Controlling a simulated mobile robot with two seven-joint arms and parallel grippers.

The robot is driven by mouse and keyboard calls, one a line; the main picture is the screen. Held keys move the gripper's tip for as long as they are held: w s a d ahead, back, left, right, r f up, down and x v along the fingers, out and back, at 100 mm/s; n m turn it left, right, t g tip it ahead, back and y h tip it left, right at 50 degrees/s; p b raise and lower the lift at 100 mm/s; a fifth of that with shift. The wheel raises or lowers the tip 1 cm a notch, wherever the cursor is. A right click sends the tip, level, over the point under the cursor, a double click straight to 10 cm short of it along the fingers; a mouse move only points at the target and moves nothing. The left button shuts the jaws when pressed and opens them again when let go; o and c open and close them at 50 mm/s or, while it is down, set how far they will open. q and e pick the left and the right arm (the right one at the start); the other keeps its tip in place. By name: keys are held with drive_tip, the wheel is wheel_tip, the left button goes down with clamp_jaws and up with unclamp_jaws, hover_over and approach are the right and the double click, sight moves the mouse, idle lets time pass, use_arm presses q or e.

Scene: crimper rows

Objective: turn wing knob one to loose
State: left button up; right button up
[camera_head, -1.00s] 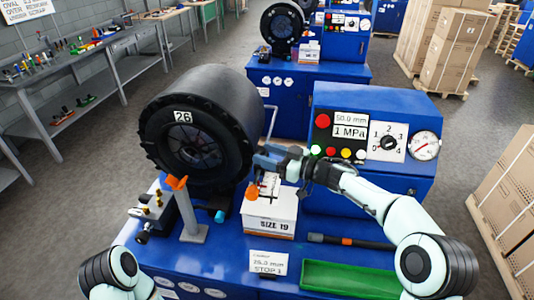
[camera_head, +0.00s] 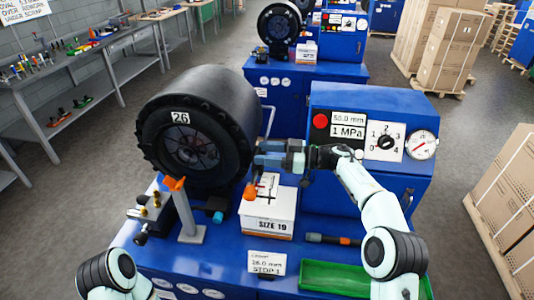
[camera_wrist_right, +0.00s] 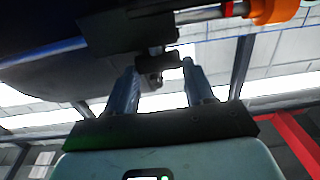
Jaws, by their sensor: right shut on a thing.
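My right gripper (camera_head: 264,156) is at the right side of the large black crimper head (camera_head: 170,110), above the white SIZE 19 box (camera_head: 270,222). In the right wrist view its two fingers (camera_wrist_right: 160,78) stand on either side of a small dark wing-shaped knob (camera_wrist_right: 152,66) under the dark head, and are shut on it. The knob is hidden behind the fingers in the head view. Its number cannot be read. My left arm shows at the lower left of the head view, but its gripper is out of view.
A blue control cabinet (camera_head: 372,108) with a gauge (camera_head: 423,146) and a dial (camera_head: 387,142) stands right of the gripper. An orange-topped post (camera_head: 186,215) stands in front of the head.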

drive_tip(key=shift+a+r, duration=0.1)
drive_tip(key=shift+r, duration=0.05)
drive_tip(key=o, duration=1)
drive_tip(key=shift+o, duration=0.2)
drive_tip(key=s+d, duration=0.2)
drive_tip(key=d, duration=1.1)
drive_tip(key=shift+s, duration=0.2)
